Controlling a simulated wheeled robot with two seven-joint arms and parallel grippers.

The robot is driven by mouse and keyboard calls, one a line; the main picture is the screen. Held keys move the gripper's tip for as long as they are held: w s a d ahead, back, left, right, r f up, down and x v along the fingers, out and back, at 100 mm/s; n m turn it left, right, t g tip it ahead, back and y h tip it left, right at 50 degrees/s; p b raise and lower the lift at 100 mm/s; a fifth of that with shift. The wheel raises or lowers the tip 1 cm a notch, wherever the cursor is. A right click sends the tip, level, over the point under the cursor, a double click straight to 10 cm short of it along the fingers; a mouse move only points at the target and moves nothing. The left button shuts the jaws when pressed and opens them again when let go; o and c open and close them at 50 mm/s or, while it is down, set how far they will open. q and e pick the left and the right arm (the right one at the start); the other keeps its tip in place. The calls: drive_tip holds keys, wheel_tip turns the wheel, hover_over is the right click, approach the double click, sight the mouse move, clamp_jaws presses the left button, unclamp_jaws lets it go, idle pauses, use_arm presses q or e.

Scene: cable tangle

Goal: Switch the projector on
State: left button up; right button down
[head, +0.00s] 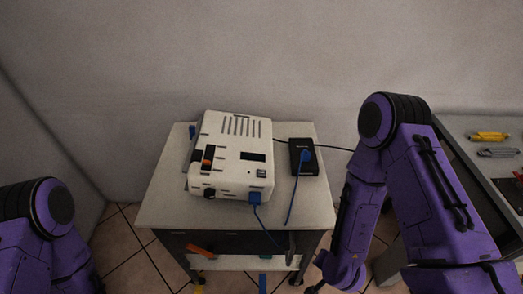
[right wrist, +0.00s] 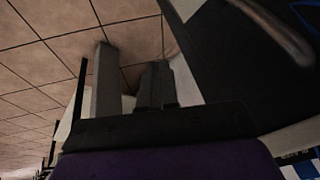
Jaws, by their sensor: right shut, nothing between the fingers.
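The white projector (head: 231,150) sits on the top of a small cart (head: 165,208). An orange-and-black part (head: 208,156) shows on its left, and a black knob (head: 209,192) is on its front. A blue plug (head: 255,197) is at its front right. A black box (head: 304,157) with a blue plug (head: 305,155) lies to the right of it. My right gripper (right wrist: 130,82) is shut and empty in the right wrist view, low by the cart's right front, apart from the projector. My left gripper is out of view; only its arm shows.
Blue cables (head: 266,229) hang over the cart's front edge, close to my right arm. A black cable (head: 335,147) runs right from the black box. A grey table (head: 460,127) with tools stands at the right. Tiled floor lies left of the cart.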

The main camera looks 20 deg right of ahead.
sight(261, 173)
drive_tip(key=w+a+r+m+y+p, duration=0.1)
drive_tip(key=w+r+m+p, duration=0.1)
drive_tip(key=r, duration=0.3)
drive_tip(key=w+a+r+m+t+y+p, duration=0.1)
drive_tip(key=w+a+r, duration=0.1)
drive_tip(key=w+r, duration=0.3)
drive_tip(key=w+a+r+m+p, duration=0.2)
drive_tip(key=w+r, duration=0.1)
drive_tip(key=r, duration=0.2)
drive_tip(key=shift+w+a+r+m+t+y+p, duration=0.15)
drive_tip(key=shift+w+r+m+t+y+p, duration=0.15)
drive_tip(key=shift+t+y, duration=0.1)
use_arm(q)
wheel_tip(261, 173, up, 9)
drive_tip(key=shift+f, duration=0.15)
use_arm(e)
drive_tip(key=w+a+r+m+t+y, duration=0.1)
drive_tip(key=w+a+r+m+y, duration=0.1)
drive_tip(key=w+r, duration=0.3)
drive_tip(key=w+a+r+m+t+y, duration=0.2)
drive_tip(key=w+r, duration=0.4)
drive_tip(key=r, duration=0.7)
drive_tip(key=shift+a+r+m+t+y, duration=0.15)
drive_tip(key=shift+a+m+t+y, duration=0.2)
drive_tip(key=shift+a+m, duration=0.55)
